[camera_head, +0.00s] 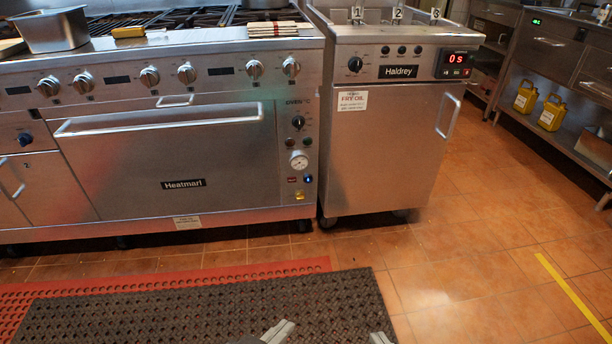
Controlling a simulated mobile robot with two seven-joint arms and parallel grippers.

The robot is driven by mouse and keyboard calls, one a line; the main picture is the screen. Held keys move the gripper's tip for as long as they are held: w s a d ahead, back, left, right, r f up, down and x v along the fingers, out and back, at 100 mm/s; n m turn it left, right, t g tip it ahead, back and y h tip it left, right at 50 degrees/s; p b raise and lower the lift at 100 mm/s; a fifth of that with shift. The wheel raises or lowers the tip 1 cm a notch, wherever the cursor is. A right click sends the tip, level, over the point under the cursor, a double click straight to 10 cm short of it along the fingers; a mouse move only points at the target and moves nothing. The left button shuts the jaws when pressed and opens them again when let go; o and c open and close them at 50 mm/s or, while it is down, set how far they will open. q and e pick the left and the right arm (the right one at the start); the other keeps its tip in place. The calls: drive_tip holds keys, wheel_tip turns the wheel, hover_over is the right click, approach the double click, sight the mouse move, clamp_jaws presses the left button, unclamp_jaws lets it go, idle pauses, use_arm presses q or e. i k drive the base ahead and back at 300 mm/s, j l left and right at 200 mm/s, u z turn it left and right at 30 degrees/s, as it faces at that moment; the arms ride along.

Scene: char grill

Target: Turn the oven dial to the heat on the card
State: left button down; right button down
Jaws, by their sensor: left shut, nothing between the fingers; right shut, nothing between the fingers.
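The oven dial (298,122) is a small black knob under the "OVEN °C" lettering, on the right-hand panel of the steel Heatmarl oven (170,160). Its scale marks are too small to read. A round gauge (299,162) sits below it. I cannot make out a card that shows an oven heat. My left gripper (279,331) shows at the bottom edge over the dark mat, shut and empty. My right gripper (379,338) barely shows at the bottom edge, also shut and empty. Both are well away from the dial.
Several burner knobs line the range front above the oven door. A dark mat (200,310) lies before the oven.

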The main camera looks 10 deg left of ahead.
sight(298, 121)
drive_tip(key=i+j, duration=0.25)
drive_tip(key=i, duration=0.25)
drive_tip(key=i+j, duration=0.25)
drive_tip(key=i, duration=0.25)
drive_tip(key=i+j, duration=0.25)
drive_tip(key=i, duration=0.2)
